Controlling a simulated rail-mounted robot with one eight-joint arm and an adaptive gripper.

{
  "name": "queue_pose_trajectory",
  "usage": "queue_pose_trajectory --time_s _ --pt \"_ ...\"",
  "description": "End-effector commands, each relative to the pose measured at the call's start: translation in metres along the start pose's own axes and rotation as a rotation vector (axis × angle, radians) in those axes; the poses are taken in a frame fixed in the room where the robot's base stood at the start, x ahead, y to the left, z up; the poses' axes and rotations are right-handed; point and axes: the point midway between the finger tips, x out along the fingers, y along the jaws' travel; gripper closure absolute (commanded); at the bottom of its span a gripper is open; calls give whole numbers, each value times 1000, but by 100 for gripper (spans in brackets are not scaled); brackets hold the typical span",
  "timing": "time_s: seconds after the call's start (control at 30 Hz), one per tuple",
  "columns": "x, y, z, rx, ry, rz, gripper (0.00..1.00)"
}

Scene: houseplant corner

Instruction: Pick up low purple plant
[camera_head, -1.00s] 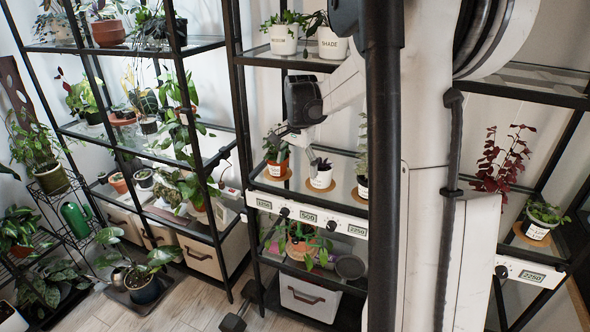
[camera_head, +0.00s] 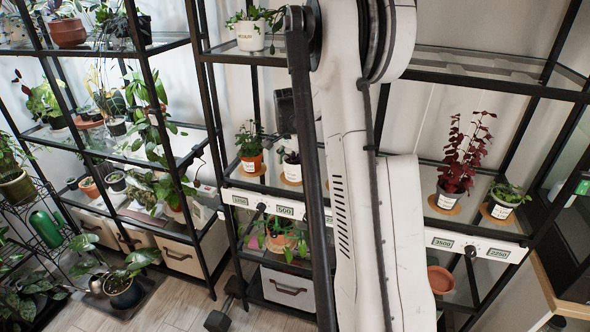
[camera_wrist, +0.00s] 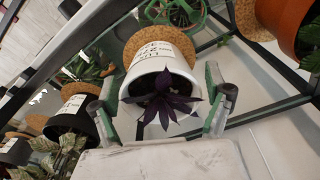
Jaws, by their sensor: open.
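The low purple plant (camera_wrist: 168,100) has dark pointed leaves and grows in a white labelled pot (camera_wrist: 157,60) in the wrist view. The pot is on a round cork mat (camera_wrist: 160,38). In the head view the white pot (camera_head: 291,172) stands on the middle shelf, partly behind my arm. My gripper (camera_wrist: 160,108) is open, with one green-and-grey finger on each side of the pot. I cannot tell whether either finger touches it.
An orange pot (camera_head: 251,163) with a green plant stands close to the left. Black shelf posts and the shelf above bound the space.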

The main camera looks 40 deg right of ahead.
Motion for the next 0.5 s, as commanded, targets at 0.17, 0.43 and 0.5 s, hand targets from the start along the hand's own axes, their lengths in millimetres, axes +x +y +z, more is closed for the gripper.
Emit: queue_pose_trajectory --time_s 0.17,0.43,0.5 --pt "20 0 0 0 0 0 17" --pt "21 0 0 0 0 0 24" --pt "21 0 0 0 0 0 33"
